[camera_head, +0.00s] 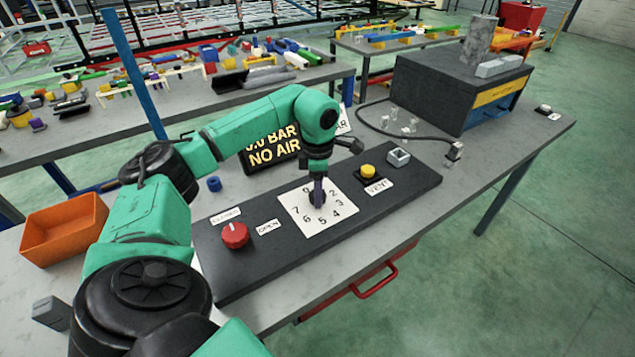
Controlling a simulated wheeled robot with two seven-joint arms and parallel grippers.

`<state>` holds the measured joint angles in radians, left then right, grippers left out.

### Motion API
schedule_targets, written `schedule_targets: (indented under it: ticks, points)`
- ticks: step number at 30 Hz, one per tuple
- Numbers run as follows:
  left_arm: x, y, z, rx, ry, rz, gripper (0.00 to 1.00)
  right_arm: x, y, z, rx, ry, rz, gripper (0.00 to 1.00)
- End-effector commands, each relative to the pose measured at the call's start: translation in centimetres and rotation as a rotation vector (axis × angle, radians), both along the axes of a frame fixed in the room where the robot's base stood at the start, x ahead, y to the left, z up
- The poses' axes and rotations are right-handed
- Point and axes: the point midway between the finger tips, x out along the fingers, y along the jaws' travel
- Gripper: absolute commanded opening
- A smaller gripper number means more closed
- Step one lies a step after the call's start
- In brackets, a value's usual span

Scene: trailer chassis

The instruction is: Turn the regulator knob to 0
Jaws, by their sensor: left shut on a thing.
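The regulator knob (317,200) stands in the middle of a white dial plate (326,222) printed with numbers, on the dark panel (262,278). My left gripper (318,188) points straight down over the dial and is shut on the knob. The fingers hide most of the knob, so I cannot tell which number it points to. The 0 shows at the top of the dial, just left of the gripper. My right gripper is not in view.
A red knob (235,235) between CLOSED and OPEN labels sits left of the dial. A yellow button (368,171) by a VENT label sits right. An orange bin (64,229) stands at the left, and a dark drawer cabinet (440,92) at the back right.

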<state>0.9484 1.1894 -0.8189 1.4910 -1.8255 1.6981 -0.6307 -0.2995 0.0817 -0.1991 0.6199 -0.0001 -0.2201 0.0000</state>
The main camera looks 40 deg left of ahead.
Motion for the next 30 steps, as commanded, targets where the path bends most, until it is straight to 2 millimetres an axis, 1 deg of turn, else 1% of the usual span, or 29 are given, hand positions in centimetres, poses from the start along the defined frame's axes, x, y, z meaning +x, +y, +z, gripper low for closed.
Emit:
schedule_targets:
  ticks: [30]
  points:
    - [0.2, 0.1, 0.2, 0.000, -0.003, 0.962, 0.00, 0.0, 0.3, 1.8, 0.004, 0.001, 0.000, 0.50]
